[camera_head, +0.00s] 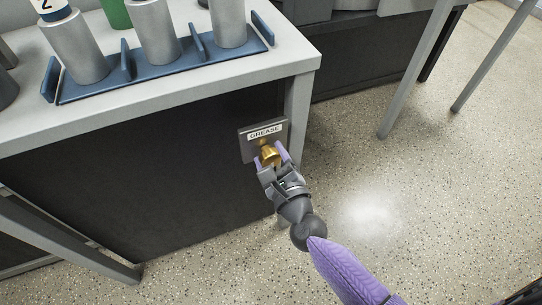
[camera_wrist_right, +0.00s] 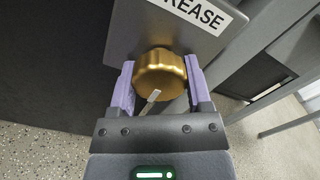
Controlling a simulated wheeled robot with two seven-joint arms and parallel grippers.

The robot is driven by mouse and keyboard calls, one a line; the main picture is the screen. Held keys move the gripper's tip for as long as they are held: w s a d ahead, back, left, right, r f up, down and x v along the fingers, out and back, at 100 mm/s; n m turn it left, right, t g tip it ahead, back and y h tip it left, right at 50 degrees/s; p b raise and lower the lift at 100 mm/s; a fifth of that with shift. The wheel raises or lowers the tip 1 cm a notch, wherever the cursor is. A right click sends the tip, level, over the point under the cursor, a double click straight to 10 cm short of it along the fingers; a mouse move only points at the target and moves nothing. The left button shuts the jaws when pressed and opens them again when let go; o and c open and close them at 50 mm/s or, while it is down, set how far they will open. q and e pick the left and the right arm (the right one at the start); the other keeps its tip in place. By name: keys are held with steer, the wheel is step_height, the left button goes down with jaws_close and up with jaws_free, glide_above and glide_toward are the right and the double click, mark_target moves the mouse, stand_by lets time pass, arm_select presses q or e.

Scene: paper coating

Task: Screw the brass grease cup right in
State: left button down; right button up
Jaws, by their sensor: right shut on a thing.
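The brass grease cup (camera_head: 270,155) sits at the front of a grey plate (camera_head: 247,149) labelled GREASE, by the bench's corner leg. In the right wrist view the cup (camera_wrist_right: 160,72) is a round, ridged brass knob against the plate (camera_wrist_right: 170,25). My right gripper (camera_head: 272,160) is shut on the cup, with one purple finger on each side of it. It also shows in the right wrist view (camera_wrist_right: 160,88). How deep the cup's thread sits is hidden behind the knob. My left gripper is not in view.
The bench top (camera_head: 150,105) above carries a blue rack (camera_head: 180,68) with several grey cylinders. A dark panel (camera_head: 140,180) lies left of the plate. Table legs (camera_head: 415,70) stand at the upper right. The speckled floor at right is clear.

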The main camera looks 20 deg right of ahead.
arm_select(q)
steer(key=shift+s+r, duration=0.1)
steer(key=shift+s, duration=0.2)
arm_select(e)
steer(key=shift+f, duration=0.1)
steer(key=o, duration=1.3)
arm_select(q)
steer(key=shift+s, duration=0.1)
arm_select(e)
steer(key=shift+s, duration=0.3)
arm_select(q)
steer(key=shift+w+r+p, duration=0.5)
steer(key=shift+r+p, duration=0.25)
steer(key=shift+p, duration=0.15)
arm_select(e)
steer(key=s, duration=0.9)
steer(key=shift+s+d, duration=0.2)
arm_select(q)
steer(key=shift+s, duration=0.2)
